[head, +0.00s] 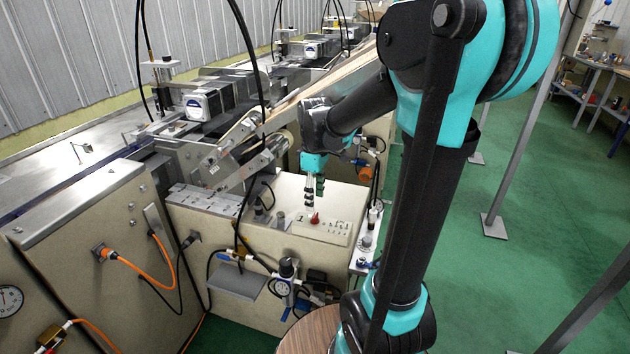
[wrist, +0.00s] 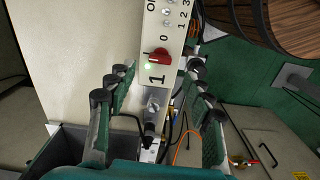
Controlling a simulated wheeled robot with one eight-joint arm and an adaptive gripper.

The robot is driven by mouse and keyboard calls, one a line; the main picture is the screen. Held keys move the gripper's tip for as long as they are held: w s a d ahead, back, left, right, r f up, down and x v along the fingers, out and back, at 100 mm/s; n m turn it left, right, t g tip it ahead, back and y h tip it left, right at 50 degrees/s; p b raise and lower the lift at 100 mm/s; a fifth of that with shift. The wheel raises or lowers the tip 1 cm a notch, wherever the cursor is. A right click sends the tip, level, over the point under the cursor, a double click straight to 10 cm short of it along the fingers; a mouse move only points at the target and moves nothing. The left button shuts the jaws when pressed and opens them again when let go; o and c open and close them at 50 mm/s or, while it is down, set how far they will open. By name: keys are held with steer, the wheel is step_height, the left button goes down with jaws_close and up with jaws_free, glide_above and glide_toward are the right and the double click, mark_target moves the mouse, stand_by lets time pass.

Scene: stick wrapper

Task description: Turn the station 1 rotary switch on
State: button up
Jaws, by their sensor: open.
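The red rotary switch (head: 315,218) sits on a pale labelled panel (head: 338,231) on top of the beige machine cabinet. In the wrist view the red switch (wrist: 158,56) lies near the top middle, with a large "1" below it and a small "0" above. A faint green glow shows beside the knob; its exact turn angle is hard to tell. My gripper (head: 315,189) hangs fingers-down above the panel, close to the switch. In the wrist view my gripper (wrist: 162,72) is open and empty, one finger on either side of the switch's line, apparently not touching it.
Several small switches (wrist: 167,13) continue along the panel. Hoses and a pressure regulator (head: 288,268) hang on the cabinet front.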

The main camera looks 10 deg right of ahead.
mark_target(315, 215)
steer(key=shift+r, duration=3)
